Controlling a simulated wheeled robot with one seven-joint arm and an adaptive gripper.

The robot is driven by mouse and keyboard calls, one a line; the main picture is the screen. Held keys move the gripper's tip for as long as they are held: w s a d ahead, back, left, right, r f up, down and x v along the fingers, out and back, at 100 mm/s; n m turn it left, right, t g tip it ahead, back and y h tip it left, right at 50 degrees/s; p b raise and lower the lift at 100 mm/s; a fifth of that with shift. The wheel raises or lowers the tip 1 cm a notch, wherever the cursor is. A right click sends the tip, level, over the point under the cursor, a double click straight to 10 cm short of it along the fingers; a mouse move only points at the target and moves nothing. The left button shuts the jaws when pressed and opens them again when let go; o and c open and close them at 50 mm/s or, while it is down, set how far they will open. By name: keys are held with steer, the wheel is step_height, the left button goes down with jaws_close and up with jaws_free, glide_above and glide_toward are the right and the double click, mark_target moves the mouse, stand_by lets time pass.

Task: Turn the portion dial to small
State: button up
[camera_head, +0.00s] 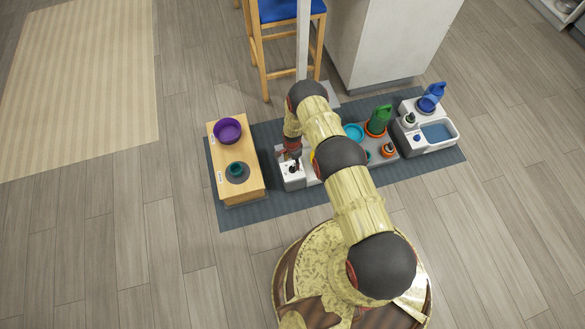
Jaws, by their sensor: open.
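My gripper (291,162) points down at a small white unit (292,183) on the mat, left of the middle. It is open, with its fingertips right at the top of the unit. I cannot tell whether the fingers touch anything. The portion dial is not clearly visible; my gripper and arm cover much of this spot. The dial's setting and any size marks cannot be read.
On the blue-grey mat (228,205), a wooden stand (252,188) holds a purple bowl (228,131) and a teal bowl (237,170). To the right are a green jug (379,119), a turquoise bowl (354,132) and a white basin unit (442,147) with a blue bottle (431,97). A stool (286,12) stands behind.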

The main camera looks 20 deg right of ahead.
mark_target(293, 168)
step_height(293, 168, down, 7)
steer(key=shift+r+b, duration=0.2)
steer(key=shift+b, duration=1.05)
steer(key=shift+c, duration=1)
steer(key=c, duration=1)
steer(key=shift+o, duration=0.2)
